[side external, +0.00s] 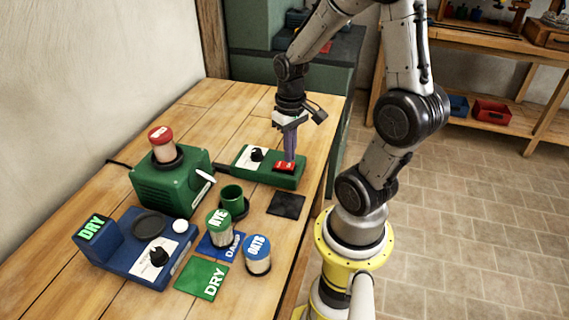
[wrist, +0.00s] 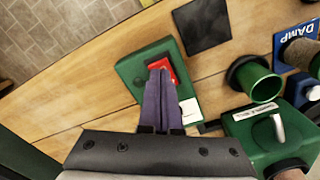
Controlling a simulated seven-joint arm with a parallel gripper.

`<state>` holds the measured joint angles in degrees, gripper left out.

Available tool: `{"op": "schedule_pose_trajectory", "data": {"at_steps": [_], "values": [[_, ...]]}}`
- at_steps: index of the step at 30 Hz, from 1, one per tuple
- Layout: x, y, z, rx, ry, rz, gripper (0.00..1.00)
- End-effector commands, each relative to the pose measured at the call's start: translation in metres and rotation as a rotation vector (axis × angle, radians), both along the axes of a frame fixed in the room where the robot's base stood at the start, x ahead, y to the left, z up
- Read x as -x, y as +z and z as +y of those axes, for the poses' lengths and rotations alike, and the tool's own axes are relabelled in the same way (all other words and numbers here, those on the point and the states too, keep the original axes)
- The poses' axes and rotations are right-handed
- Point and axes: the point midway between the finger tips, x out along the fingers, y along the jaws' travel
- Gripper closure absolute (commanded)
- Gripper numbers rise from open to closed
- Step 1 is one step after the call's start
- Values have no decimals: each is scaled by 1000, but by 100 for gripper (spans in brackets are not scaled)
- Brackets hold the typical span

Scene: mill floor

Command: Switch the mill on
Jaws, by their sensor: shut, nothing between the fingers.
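A green switch box (side external: 292,182) lies on the bench, with a red switch (side external: 284,167), a black knob (side external: 257,154) and a white label. The green mill (side external: 160,186) stands to its left, with a red-lidded jar (side external: 162,145) on top and a white-handled lever (side external: 204,176) on its side. My gripper (side external: 290,160) is shut and empty, pointing down at the red switch. In the wrist view its fingertips (wrist: 158,72) overlap the red switch (wrist: 168,68) and hide part of it. I cannot tell whether they touch or press it. The box (wrist: 140,66) also shows there.
A green cup (side external: 232,196) stands in front of the mill. A black pad (side external: 286,206) lies near the bench edge. RYE (side external: 219,231) and OATS (side external: 257,262) jars stand by green DRY (side external: 203,281) and blue DAMP cards. A blue device (side external: 128,268) displays DRY.

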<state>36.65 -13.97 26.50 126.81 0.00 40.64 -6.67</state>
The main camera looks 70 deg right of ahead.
Motion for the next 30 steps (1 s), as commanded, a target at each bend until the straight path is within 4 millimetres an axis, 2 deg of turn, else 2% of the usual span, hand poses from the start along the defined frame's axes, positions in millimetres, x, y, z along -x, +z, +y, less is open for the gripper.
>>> {"op": "schedule_pose_trajectory", "data": {"at_steps": [30], "values": [[0, -14, 0, 0, 0, 1, 100]]}}
